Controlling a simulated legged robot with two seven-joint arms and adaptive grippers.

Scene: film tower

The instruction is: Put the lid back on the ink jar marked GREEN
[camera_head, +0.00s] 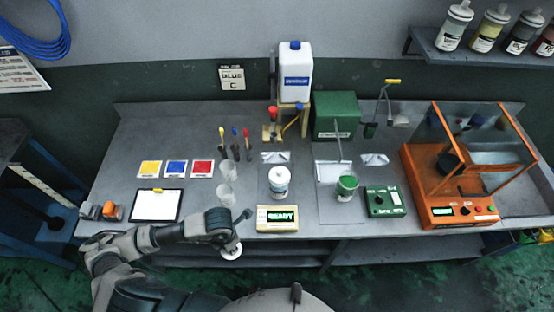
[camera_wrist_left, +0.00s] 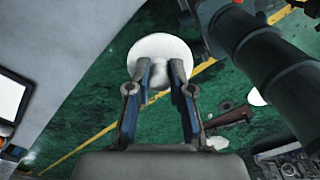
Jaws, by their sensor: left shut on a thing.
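My left gripper (camera_head: 236,233) is shut on a white round lid (camera_head: 231,251), held in front of the bench's front edge. In the left wrist view the lid (camera_wrist_left: 160,52) sits between the fingertips (camera_wrist_left: 161,75), with green floor beyond. An open-looking jar with green at its top and on its side (camera_head: 346,188) stands upright on the bench, right of the gripper and apart from it. Its lettering is too small to read. A white jar (camera_head: 280,180) with a white top stands left of it. My right gripper is not in view.
A READY display (camera_head: 277,218) stands at the bench's front edge, between gripper and green jar. A green control box (camera_head: 386,201) is right of the green jar, and an orange glass-sided machine (camera_head: 450,211) stands farther right.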

